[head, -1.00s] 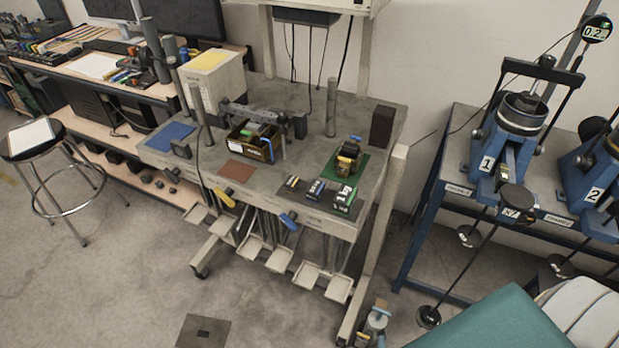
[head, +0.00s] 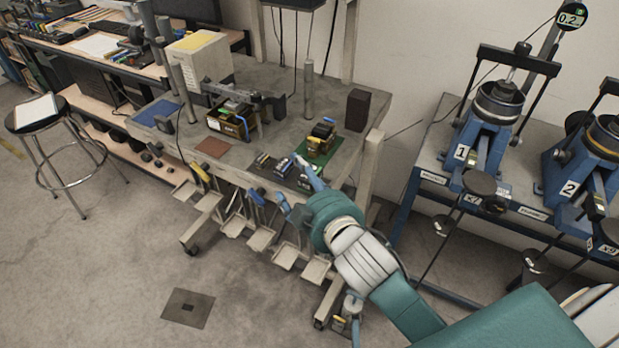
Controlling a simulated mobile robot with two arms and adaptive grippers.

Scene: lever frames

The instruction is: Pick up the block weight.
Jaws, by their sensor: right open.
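My right gripper (head: 297,188) reaches in from the lower right, in front of the bench's front edge. Its blue fingers are spread apart with nothing visible between them. Several small blocks (head: 270,164) sit on a dark mat at the bench's front edge, just beyond the fingers; the gripper hides part of that mat. A dark upright block (head: 357,110) stands at the bench's right rear. I cannot tell which of these is the block weight. My left gripper is not in view.
The grey bench (head: 262,78) has trays and levers hanging below its front. An open box (head: 231,120) and a brown mat (head: 212,147) lie left of the blocks. A blue lever frame (head: 488,125) stands on the right table. A stool (head: 38,115) is far left.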

